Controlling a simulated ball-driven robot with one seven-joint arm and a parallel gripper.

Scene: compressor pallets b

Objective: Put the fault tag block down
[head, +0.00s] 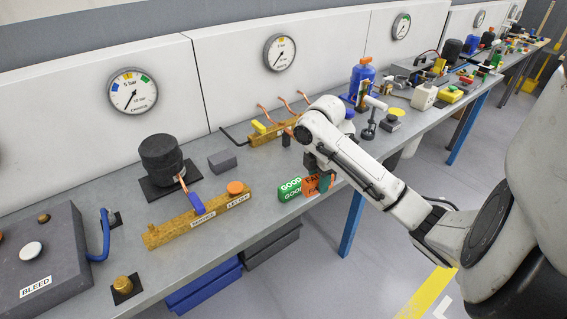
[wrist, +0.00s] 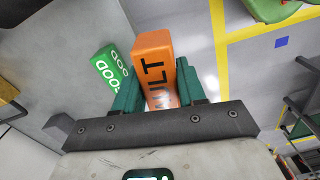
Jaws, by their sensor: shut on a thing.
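The fault tag block is orange with black lettering, and in the wrist view the block (wrist: 154,62) stands between the two green fingers of my gripper (wrist: 158,85). The gripper is shut on it. In the head view the orange block (head: 311,186) shows partly behind my gripper (head: 322,178), at the front edge of the grey bench (head: 225,162). A green block (head: 290,189) marked GOOD is just left of it, and it also shows in the wrist view (wrist: 112,70). I cannot tell whether the orange block touches the bench.
A black compressor (head: 162,158) and a dark grey block (head: 222,161) stand behind. Bench surface between these and the green block is bare. Several items crowd the bench further right.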

